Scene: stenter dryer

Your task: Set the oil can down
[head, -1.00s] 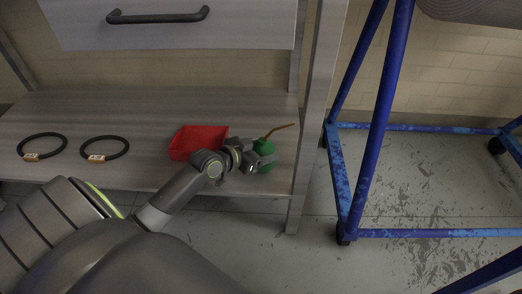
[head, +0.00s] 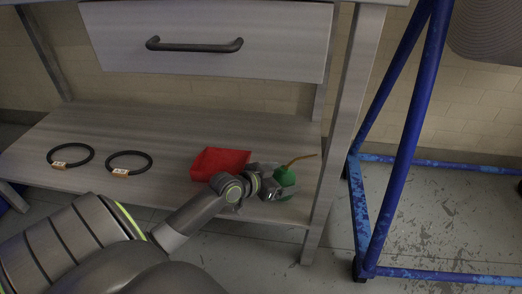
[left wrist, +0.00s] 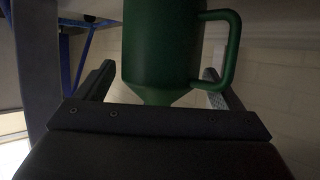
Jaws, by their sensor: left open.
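The green oil can (head: 285,186) with a thin brown spout stands upright at the right end of the grey lower shelf (head: 110,190). My left gripper (head: 277,180) is at the can, its arm reaching in from the left. In the left wrist view the can's green body and handle (left wrist: 165,45) fill the space between the two spread fingers. The jaws are open around the can and not clamped on it. The can's underside contact with the shelf is partly hidden by the gripper. My right gripper is out of view.
A red tray (head: 218,163) sits just left of the can. Two black rings with tags, the left ring (head: 92,154) and the right ring (head: 150,158), lie further left. A shelf leg (head: 335,130) and a blue frame (head: 400,150) stand to the right. A drawer (head: 200,62) hangs above.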

